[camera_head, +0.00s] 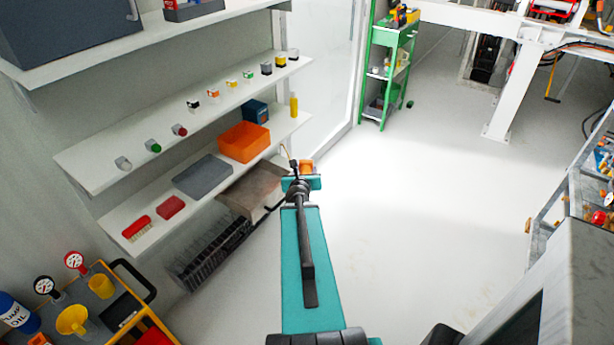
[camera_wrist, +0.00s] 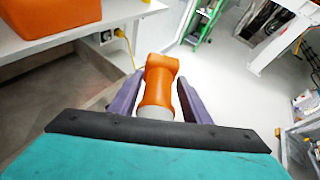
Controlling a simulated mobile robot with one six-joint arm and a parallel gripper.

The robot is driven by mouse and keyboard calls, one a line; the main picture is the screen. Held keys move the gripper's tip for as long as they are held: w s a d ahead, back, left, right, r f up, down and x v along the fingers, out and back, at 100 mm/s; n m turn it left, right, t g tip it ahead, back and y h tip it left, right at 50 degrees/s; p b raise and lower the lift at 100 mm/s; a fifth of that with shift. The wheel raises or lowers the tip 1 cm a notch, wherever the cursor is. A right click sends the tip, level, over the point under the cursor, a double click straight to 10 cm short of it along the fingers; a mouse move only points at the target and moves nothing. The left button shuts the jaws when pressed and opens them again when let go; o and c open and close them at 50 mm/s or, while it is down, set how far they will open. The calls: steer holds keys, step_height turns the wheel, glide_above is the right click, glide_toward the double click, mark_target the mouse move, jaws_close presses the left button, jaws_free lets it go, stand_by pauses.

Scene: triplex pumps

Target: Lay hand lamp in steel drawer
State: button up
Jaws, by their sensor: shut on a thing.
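The orange hand lamp (camera_wrist: 159,82) is between my gripper's two fingers (camera_wrist: 158,96) in the wrist view, its pale grey end toward the palm. My gripper is shut on it. In the head view my gripper (camera_head: 302,178) is at the far end of my teal arm, with the lamp mostly hidden. The steel drawer (camera_head: 252,186) appears as an open grey-brown tray below the lower shelf, just left of my gripper. Its inside is only partly visible. In the wrist view the drawer (camera_wrist: 62,84) lies to the left, below the shelf edge.
The lower shelf (camera_head: 124,225) holds an orange bin (camera_head: 244,141), a grey tray (camera_head: 203,176) and a red brush (camera_head: 137,229). A dark rack (camera_head: 214,255) is below it. A yellow cart (camera_head: 100,305) is lower left. A green trolley (camera_head: 388,70) stands behind. Open floor lies to the right.

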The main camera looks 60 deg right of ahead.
steer(key=r, duration=0.1)
steer(key=r+p, duration=0.1)
steer(key=r, duration=0.1)
steer(key=shift+a+r, duration=0.25)
steer(key=shift+a, duration=0.15)
steer(key=shift+s, duration=0.1)
